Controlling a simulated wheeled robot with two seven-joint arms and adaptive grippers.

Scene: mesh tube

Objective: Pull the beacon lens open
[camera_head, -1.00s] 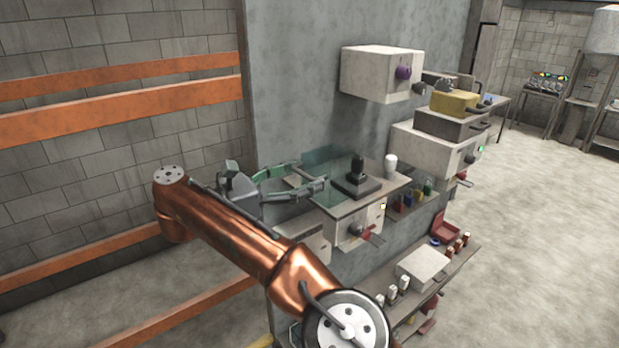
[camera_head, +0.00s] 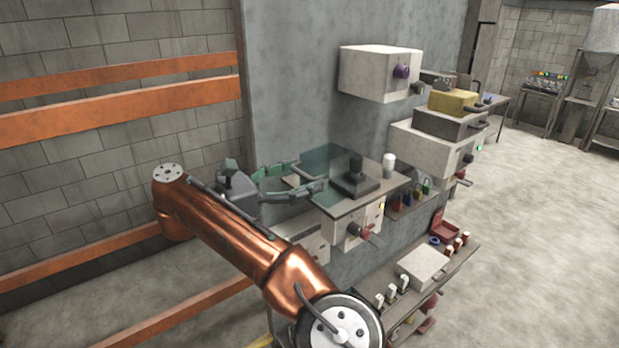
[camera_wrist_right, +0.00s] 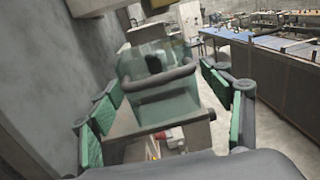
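A translucent teal cover, which appears to be the beacon lens (camera_head: 329,161), stands on a shelf with a dark joystick-like block (camera_head: 356,180) by it. In the right wrist view the teal lens (camera_wrist_right: 150,98) has a thick grey bar (camera_wrist_right: 160,78) across it, and a dark shape shows through. My right gripper (camera_head: 310,176) is open at the lens's near left side. In the wrist view the right gripper's (camera_wrist_right: 160,78) green-padded fingers stand wide apart on both sides of the lens. I see no grip on it; contact is unclear. My left gripper is out of view.
A grey wall panel (camera_head: 300,70) rises behind the shelf. A white cylinder (camera_head: 389,165) stands beside the joystick. Open floor (camera_head: 550,230) lies right.

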